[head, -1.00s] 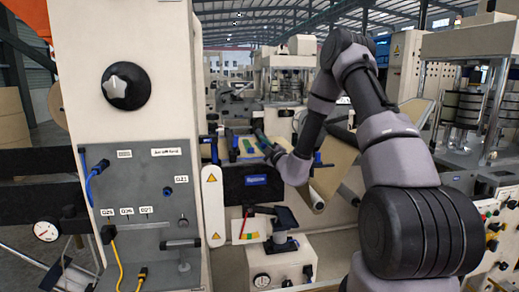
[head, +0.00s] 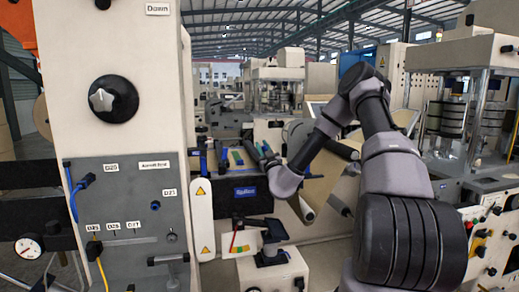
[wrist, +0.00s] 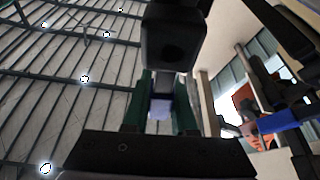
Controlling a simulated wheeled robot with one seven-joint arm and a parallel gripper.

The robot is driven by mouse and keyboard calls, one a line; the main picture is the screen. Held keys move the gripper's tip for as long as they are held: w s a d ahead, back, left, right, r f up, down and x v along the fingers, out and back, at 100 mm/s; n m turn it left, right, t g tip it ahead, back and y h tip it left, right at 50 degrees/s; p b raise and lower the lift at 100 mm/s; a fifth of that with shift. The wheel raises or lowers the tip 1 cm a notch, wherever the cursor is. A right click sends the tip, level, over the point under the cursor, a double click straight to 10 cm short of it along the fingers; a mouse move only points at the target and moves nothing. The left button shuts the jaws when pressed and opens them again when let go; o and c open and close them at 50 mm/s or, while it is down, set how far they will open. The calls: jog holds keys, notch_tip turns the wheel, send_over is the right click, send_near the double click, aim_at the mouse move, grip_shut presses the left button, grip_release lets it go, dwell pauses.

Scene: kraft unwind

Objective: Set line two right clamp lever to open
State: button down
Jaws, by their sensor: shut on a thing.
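My gripper (wrist: 161,115) shows in the wrist view with its two green fingers closed around a short grey shaft with a large black head (wrist: 176,35). This seems to be the clamp lever, but its base and exact angle are hidden. A pale bluish patch shows between the fingers. In the head view my gripper (head: 260,153) is small and dark, beside the far end of the black block with a blue label (head: 244,190). The lever cannot be made out there.
A beige machine column with a black knob (head: 113,98) and a grey socket panel (head: 125,205) stands at the left. A black bracket (head: 265,240) sits on a low beige box in front. A brown paper web (head: 330,180) runs behind my arm. A blue bar (wrist: 285,122) shows in the wrist view.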

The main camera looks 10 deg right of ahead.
jog(key=shift+d+f+m, duration=0.1)
jog(key=shift+d+m, duration=0.15)
jog(key=shift+m, duration=0.25)
jog(key=c, duration=1)
grip_release()
jog(key=a+v, duration=0.1)
jog(key=v, duration=0.9)
jog(key=shift+s+d, duration=0.4)
jog(key=shift+s, duration=0.05)
